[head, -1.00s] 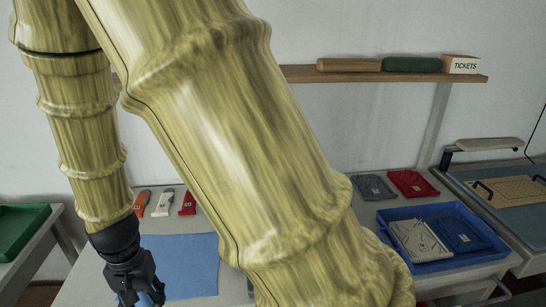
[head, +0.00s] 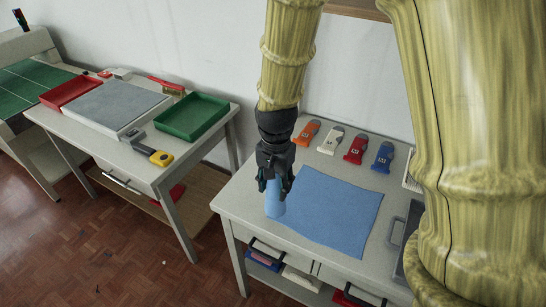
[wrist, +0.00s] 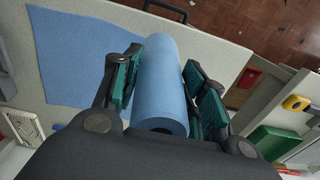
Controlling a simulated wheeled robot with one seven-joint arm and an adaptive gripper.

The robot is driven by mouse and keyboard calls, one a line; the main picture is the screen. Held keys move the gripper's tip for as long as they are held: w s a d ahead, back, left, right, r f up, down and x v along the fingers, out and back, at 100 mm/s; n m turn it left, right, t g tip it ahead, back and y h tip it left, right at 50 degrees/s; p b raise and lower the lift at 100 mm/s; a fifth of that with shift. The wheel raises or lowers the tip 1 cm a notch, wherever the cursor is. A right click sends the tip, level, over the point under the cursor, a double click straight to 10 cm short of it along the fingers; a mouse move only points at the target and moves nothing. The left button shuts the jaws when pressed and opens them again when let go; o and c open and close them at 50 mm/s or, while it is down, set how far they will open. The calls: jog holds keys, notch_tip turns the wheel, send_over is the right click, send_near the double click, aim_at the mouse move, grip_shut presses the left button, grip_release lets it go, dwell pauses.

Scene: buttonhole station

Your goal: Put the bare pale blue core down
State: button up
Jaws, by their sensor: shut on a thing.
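My gripper (head: 273,178) is shut on the pale blue core (head: 275,206), a plain tube, over the left end of the light table (head: 238,197). In the wrist view the core (wrist: 162,85) lies lengthwise between the two green-padded fingers, and its near end shows a dark hole. In the head view it stands upright below the fingers, beside the left edge of a blue cloth (head: 335,215) spread flat on the table. I cannot tell whether its lower end touches the table.
Orange, white, red and blue-handled tools (head: 356,150) lie along the table's back. Another table to the left holds a red tray (head: 70,92), a grey board (head: 115,105), a green tray (head: 192,117) and a yellow tape measure (head: 160,157). A gap separates the tables.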

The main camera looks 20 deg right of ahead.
jog(key=w+f+p, duration=0.2)
jog(key=w+p, duration=0.1)
jog(key=w, duration=0.3)
jog(key=w+d+f+p, duration=0.1)
jog(key=w+f+p, duration=0.2)
jog(key=w, duration=0.4)
jog(key=shift+w+d+f, duration=0.15)
jog(key=shift+d+f, duration=0.1)
jog(key=shift+d, duration=0.05)
jog(key=shift+f, duration=0.15)
jog(key=o, duration=0.9)
jog(key=shift+r, duration=0.25)
